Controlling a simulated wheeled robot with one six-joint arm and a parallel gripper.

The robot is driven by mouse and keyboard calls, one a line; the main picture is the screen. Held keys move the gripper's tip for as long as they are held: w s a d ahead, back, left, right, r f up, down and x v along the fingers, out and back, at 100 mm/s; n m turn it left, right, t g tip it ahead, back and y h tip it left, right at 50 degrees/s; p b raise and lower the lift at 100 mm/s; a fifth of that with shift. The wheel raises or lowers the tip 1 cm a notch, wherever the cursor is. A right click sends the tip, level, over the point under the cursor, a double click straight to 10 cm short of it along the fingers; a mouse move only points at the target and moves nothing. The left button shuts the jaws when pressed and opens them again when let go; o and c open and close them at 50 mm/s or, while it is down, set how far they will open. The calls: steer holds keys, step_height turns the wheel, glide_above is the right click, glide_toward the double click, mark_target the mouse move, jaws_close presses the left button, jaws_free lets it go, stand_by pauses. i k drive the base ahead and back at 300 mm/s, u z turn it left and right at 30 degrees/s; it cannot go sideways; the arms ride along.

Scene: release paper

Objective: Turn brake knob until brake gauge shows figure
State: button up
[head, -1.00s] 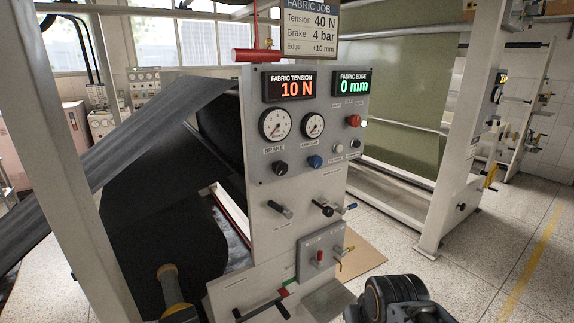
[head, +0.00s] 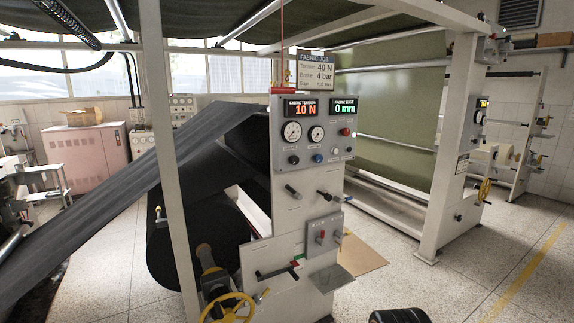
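The control panel (head: 327,173) stands upright on a pale machine column near the middle of the head view. The left round gauge (head: 292,132) sits above a black knob (head: 294,160); the earlier closer view shows the label BRAKE between them. The gauge's needle is too small to read now. The job sign (head: 318,72) above the panel lists tension 40 N, brake 4 bar and edge +10 mm. The fabric tension display (head: 301,108) shows 10 N. The fabric edge display (head: 345,106) shows 0 mm. My gripper is not in view; a dark part of my arm shows at the bottom edge.
A second gauge (head: 316,134) and a blue knob (head: 317,158) sit beside the brake ones. Levers and a lower switch box (head: 323,235) stick out below. A yellow handwheel (head: 228,308) stands at bottom left. Open speckled floor (head: 400,280) lies right of the column.

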mark_target(293, 160)
steer(key=u, duration=0.55)
steer(key=i, duration=0.45)
steer(key=u, duration=0.65)
steer(key=i, duration=0.7)
steer(key=z, duration=0.3)
